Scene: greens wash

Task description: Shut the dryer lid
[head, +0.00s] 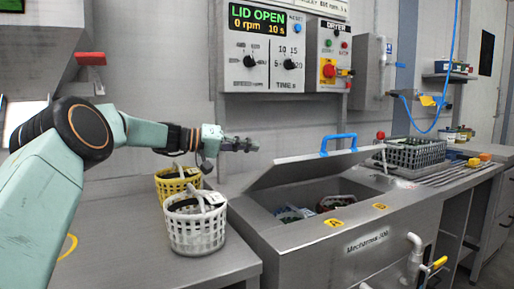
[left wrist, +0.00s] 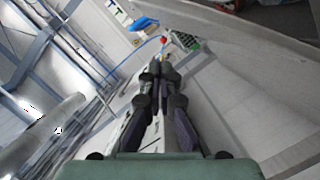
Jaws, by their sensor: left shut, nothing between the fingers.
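The dryer lid (head: 305,167) is a grey metal panel, tilted up at the back of the dryer (head: 310,238), with the well below it open. A blue handle (head: 338,142) stands on the lid's upper edge; blue, likely this handle, also shows in the left wrist view (left wrist: 143,23). My left gripper (head: 254,145) is shut and empty, left of the lid and above the baskets, apart from the handle. In the left wrist view its fingers (left wrist: 158,66) are together. My right gripper is not in view. The display (head: 257,20) reads LID OPEN, 0 rpm.
A white basket (head: 196,232) and a yellow basket (head: 178,183) stand on the bench left of the dryer. A grey crate (head: 414,154) stands on the drainer at right. A control panel hangs on the wall behind.

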